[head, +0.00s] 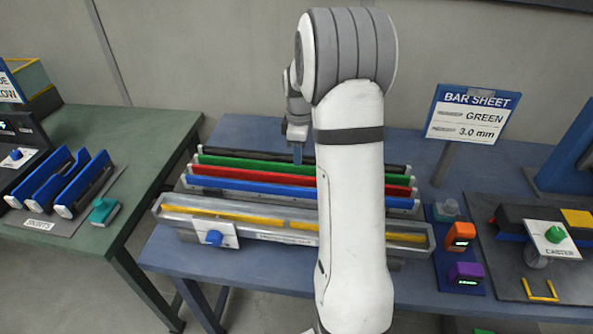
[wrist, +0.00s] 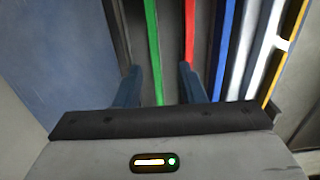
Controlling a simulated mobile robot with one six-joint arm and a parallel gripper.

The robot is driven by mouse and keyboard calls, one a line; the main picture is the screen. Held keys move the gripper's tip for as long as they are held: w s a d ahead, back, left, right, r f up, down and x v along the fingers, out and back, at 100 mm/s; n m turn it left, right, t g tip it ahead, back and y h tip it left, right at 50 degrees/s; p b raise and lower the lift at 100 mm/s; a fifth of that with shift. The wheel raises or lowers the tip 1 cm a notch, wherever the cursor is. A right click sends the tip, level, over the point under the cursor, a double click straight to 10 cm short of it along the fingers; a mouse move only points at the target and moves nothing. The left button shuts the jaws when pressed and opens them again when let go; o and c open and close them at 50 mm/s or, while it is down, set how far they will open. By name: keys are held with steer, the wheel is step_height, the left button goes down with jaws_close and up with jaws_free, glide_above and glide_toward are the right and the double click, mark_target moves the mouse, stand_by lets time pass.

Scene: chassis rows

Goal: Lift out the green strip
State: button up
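The green strip (head: 235,161) lies lengthwise in a rack on the blue table, between a black strip (head: 350,166) behind and a red strip (head: 245,174) in front. In the wrist view the green strip (wrist: 154,50) runs between the two blue fingers of my gripper (wrist: 159,80). The fingers are open and apart, with the red strip (wrist: 190,30) by the right finger. In the head view my gripper (head: 297,153) points down over the back strips. I cannot tell how far the fingertips reach down beside the green strip.
A blue strip (head: 250,188) lies in front of the red one. A metal tray with a yellow strip (head: 250,216) is nearest. A sign (head: 470,115) reads BAR SHEET, GREEN, 3.0 mm. Orange (head: 460,233) and purple (head: 466,273) devices stand to the right; blue racks (head: 60,185) stand left.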

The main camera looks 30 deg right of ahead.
mark_target(300, 169)
steer(key=f, duration=0.2)
steer(key=f+p, duration=0.1)
steer(key=f, duration=0.4)
steer(key=shift+w+d+f, duration=0.2)
steer(key=shift+w+d, duration=0.05)
steer(key=shift+d, duration=0.05)
jaws_close()
